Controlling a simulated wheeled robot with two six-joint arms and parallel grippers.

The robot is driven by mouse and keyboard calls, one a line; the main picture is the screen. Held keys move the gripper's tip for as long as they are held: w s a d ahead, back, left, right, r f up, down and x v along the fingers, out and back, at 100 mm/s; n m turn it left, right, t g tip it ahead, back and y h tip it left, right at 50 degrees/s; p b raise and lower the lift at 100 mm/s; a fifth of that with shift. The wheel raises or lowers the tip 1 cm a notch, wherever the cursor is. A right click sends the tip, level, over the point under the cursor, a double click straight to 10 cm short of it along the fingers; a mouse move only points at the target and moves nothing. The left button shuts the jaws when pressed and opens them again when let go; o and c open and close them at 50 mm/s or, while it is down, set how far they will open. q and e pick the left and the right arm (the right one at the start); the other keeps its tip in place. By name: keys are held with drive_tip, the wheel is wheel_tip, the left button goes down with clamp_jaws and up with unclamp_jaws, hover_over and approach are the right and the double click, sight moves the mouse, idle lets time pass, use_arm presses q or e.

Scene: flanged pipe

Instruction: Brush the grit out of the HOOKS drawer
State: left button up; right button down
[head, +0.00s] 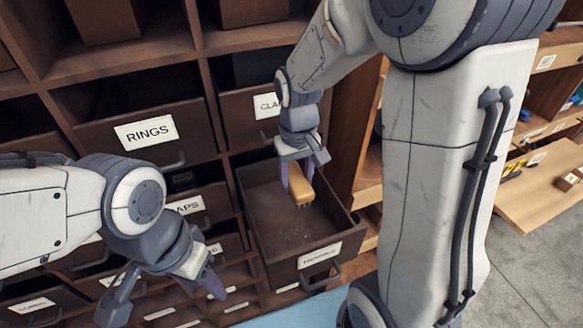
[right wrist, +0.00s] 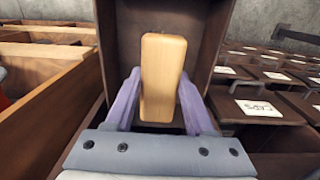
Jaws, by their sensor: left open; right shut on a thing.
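The open drawer (head: 262,212) is pulled out of the cabinet, and the label on its front (head: 319,255) is hard to read. Pale specks of grit (head: 297,238) lie on its floor toward the front. My right gripper (head: 297,178) is shut on a brush with a tan wooden back (head: 302,194), over the inside of the drawer. The brush back (right wrist: 163,75) stands between the purple fingers (right wrist: 160,95) in the right wrist view. Its bristles are hardly visible, and I cannot tell whether they touch the floor. My left gripper (head: 166,291) is open and empty, left of the drawer.
The RINGS drawer (head: 148,134) and a partly hidden drawer with a CLA label (head: 262,105) sit above. Several small labelled drawers lie below left. A wooden shelf unit (head: 368,170) stands close at the drawer's right. A wooden surface with tools (head: 535,190) is far right.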

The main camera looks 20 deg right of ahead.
drive_tip(key=shift+s+d+f+b, duration=0.1)
drive_tip(key=shift+f+b, duration=0.3)
drive_tip(key=shift+f, duration=0.05)
wheel_tip(320, 180, down, 14)
drive_tip(key=b, duration=1.1)
drive_tip(key=shift+r+b, duration=0.2)
drive_tip(key=shift+b, duration=0.2)
drive_tip(key=shift+f+b, duration=0.3)
drive_tip(key=shift+f, duration=0.25)
drive_tip(key=shift+f+b, duration=0.4)
drive_tip(key=shift+f, duration=0.25)
